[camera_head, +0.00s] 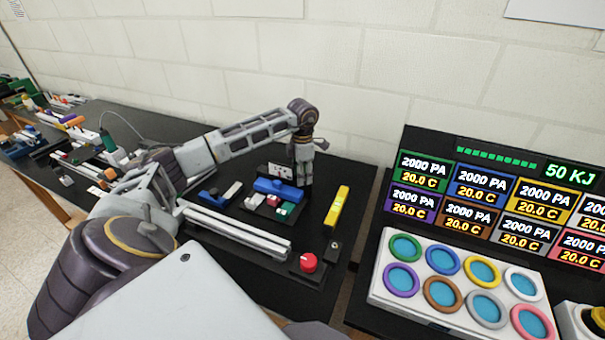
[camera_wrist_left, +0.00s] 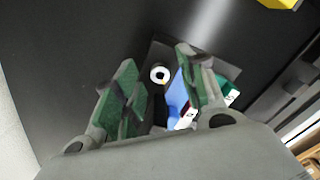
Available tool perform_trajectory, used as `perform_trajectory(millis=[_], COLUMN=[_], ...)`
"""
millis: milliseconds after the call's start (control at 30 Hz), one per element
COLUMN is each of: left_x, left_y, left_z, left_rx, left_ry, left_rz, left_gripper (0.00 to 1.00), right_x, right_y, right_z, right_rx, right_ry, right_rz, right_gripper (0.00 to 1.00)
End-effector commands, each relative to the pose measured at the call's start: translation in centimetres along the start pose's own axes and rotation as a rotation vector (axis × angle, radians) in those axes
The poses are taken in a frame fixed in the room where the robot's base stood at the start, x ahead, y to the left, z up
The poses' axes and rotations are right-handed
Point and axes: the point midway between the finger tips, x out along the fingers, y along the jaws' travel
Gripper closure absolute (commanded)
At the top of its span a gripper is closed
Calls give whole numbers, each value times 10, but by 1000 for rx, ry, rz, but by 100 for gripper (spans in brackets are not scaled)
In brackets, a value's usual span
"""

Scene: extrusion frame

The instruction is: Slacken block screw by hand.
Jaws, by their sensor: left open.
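My left gripper (camera_head: 303,182) points down at the back of the dark bench, just right of a blue block (camera_head: 277,187). In the left wrist view its two green-padded fingers (camera_wrist_left: 156,62) are spread with a gap between them. A small white ring with a dark centre (camera_wrist_left: 159,75) shows in that gap, apart from both fingers; I cannot tell whether it is the block screw. The blue block (camera_wrist_left: 177,98) lies beside the right finger, partly hidden by it. A red knob (camera_head: 308,262) stands near the front end of an aluminium extrusion (camera_head: 240,234). My right gripper is out of view.
Small coloured parts (camera_head: 285,209) sit in a dark tray close to the gripper. A yellow bar (camera_head: 338,205) lies to its right. A panel of coloured round buttons (camera_head: 462,285) and a display stand further right. A white brick wall rises behind.

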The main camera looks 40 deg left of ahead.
Motion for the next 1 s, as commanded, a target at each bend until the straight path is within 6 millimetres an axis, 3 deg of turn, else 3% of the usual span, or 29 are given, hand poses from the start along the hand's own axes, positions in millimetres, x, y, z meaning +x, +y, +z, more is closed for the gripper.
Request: perform_trajectory(millis=[167, 467, 1000], left_x=[0, 0, -1], left_y=[0, 0, 0], left_z=[0, 0, 0], left_rx=[0, 0, -71], left_ry=[0, -1, -1], left_rz=[0, 0, 1], left_gripper=[62, 100, 100], right_x=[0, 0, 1], right_y=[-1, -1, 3], right_z=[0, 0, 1], right_rx=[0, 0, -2], right_ry=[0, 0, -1], right_rz=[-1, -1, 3], right_gripper=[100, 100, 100])
